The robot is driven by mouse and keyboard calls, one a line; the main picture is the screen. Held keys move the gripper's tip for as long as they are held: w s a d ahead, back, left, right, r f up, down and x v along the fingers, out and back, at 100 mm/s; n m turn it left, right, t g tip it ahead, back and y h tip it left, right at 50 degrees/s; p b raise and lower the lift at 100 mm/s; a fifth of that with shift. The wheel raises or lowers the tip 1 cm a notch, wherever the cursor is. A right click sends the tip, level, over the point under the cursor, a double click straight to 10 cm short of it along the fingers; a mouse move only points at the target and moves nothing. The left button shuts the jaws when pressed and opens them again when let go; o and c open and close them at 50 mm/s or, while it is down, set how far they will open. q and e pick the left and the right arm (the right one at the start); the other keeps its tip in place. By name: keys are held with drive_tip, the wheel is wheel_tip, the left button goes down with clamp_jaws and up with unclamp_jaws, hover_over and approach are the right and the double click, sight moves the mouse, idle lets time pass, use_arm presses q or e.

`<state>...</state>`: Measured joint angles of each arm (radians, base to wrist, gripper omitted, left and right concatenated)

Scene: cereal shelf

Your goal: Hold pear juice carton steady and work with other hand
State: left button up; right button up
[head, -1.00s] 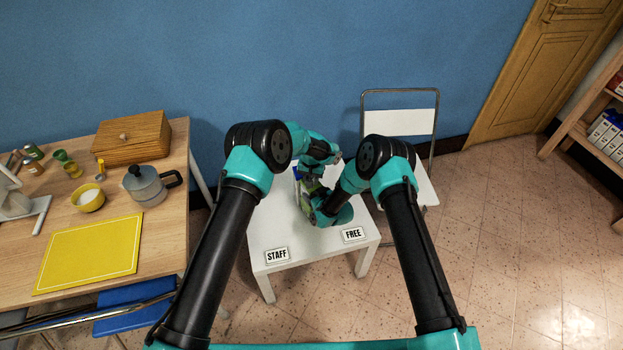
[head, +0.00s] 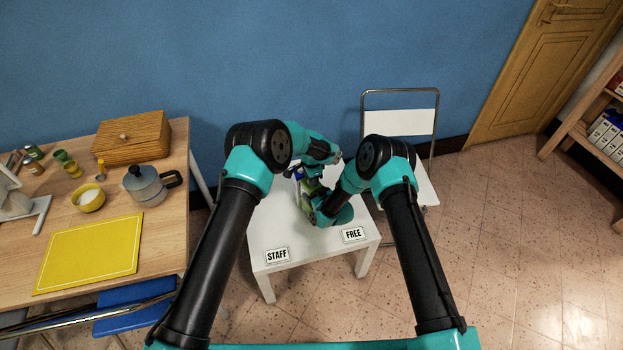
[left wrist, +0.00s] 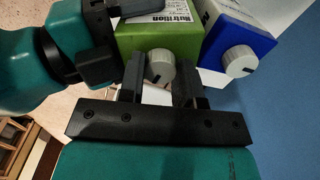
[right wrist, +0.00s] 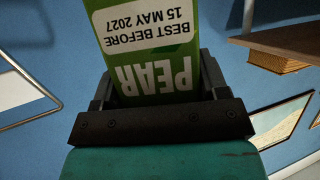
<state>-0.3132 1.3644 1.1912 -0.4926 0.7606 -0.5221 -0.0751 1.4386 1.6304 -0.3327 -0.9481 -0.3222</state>
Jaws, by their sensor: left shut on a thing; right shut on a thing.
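The pear juice carton (right wrist: 150,62) is green and white, with the word PEAR and a best-before date on it. It stands between my arms on the small white table and is partly hidden in the head view (head: 312,187). My right gripper (right wrist: 160,85) is shut on its body. My left gripper (left wrist: 160,80) is shut on the round white cap (left wrist: 160,65) on its top. In the left wrist view, a blue and white carton (left wrist: 245,42) with its own white cap stands right beside the green one.
The small white table (head: 310,240) carries a STAFF label (head: 277,255) and a FREE label (head: 354,234) near its front. A wooden side table (head: 165,240) with kitchenware is at left. A folding chair (head: 400,122) stands behind right. The front table top is clear.

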use_arm(q)
drive_tip(key=m, duration=0.6)
drive_tip(key=shift+m, duration=0.3)
drive_tip(key=m, duration=0.6)
idle(0.3)
drive_tip(key=o, duration=0.9)
drive_tip(key=shift+o, duration=0.2)
wheel_tip(320, 180, up, 12)
drive_tip(key=shift+r, duration=0.15)
